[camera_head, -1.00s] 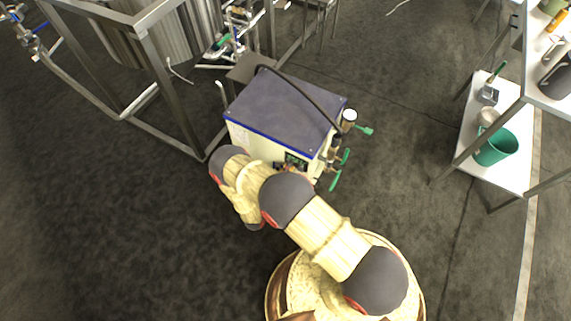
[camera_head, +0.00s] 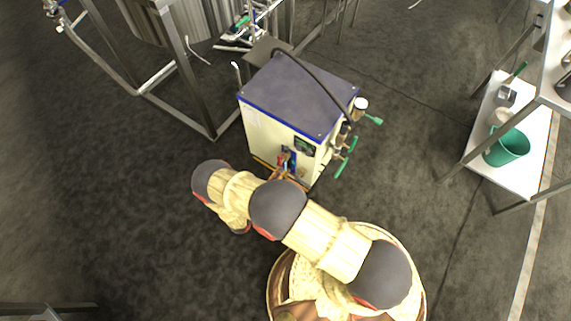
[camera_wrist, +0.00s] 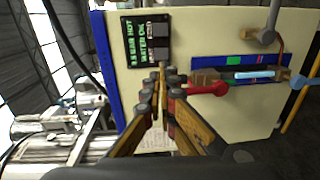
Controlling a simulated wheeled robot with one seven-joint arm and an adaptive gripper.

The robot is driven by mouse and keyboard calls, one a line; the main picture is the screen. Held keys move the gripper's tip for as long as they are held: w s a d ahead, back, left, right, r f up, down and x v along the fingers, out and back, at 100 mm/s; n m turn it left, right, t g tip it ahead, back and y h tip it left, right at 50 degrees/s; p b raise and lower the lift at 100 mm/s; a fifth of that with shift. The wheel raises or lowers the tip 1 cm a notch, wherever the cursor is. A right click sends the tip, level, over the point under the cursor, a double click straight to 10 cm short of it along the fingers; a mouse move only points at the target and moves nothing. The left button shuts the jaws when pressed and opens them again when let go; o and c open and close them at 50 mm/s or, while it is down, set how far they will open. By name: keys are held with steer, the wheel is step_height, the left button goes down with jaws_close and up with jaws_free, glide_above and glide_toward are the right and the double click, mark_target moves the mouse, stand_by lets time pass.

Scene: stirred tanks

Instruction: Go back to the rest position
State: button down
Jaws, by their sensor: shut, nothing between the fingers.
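My gripper (camera_wrist: 163,88) shows in the wrist view with its two fingers drawn together and nothing between them. It is in front of the cream cabinet (camera_head: 275,132) with the dark blue-grey top. In the wrist view, a red handle (camera_wrist: 208,89) is just right of the fingertips; I cannot tell whether they touch it. In the head view my arm bends out from my base to the left of the cabinet's front, and my gripper is small and hard to make out by the cabinet's lower front.
The cabinet carries a black display (camera_wrist: 146,40), a blue handle (camera_wrist: 302,82) and green-handled valves (camera_head: 346,160). A steel frame (camera_head: 190,80) with a tank stands behind left. A white shelf (camera_head: 480,150) with a green bucket (camera_head: 507,148) is at right. Dark floor (camera_head: 130,220) is open at left.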

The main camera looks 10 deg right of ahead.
steer(key=shift+v, duration=0.8)
steer(key=shift+n, duration=0.3)
